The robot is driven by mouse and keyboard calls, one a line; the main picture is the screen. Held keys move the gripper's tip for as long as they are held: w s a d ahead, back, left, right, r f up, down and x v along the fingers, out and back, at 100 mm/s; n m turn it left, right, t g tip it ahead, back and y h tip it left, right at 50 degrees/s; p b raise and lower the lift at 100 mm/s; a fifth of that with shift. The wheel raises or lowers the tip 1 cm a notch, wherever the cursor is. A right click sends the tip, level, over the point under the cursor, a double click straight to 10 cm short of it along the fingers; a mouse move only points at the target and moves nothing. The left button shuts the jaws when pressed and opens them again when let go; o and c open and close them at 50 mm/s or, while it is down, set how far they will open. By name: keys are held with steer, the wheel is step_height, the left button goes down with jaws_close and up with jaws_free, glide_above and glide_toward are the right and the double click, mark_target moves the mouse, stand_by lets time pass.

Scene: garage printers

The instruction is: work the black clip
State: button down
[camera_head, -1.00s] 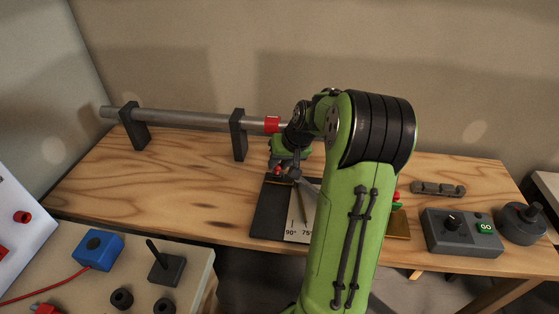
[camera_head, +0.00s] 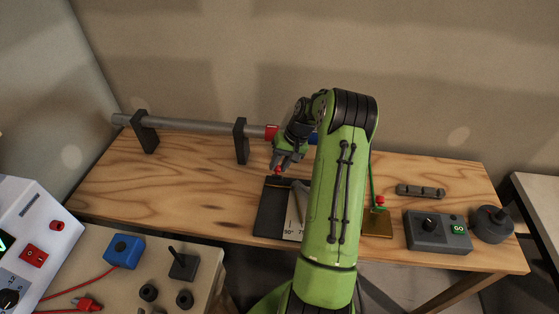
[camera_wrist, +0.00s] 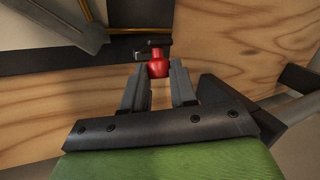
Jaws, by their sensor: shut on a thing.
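My gripper (camera_head: 284,162) is over the back edge of the dark angle board (camera_head: 268,212), which carries a pale scale with degree marks. In the wrist view my gripper (camera_wrist: 160,80) has its two grey fingers on either side of a small red knob (camera_wrist: 158,66), and is shut on it. The red knob also shows in the head view (camera_head: 278,172). A small dark clip-like piece (camera_wrist: 155,48) sits right behind the knob at the board's edge; I take it for the black clip. Its shape is partly hidden by the knob.
A grey pipe (camera_head: 195,126) in black stands lies behind my gripper. My arm hides the board's right side. A brass plate with a red-topped part (camera_head: 380,203), a grey control box (camera_head: 437,232) and a dark round knob (camera_head: 491,224) stand to the right. The left tabletop is clear.

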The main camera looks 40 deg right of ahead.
steer(key=shift+d, duration=0.1)
steer(key=c, duration=0.9)
jaws_free()
steer(key=p+v, duration=0.2)
steer(key=v, duration=1.3)
steer(key=shift+r+p, duration=0.35)
steer(key=shift+p, duration=0.05)
steer(key=shift+s+d, duration=0.1)
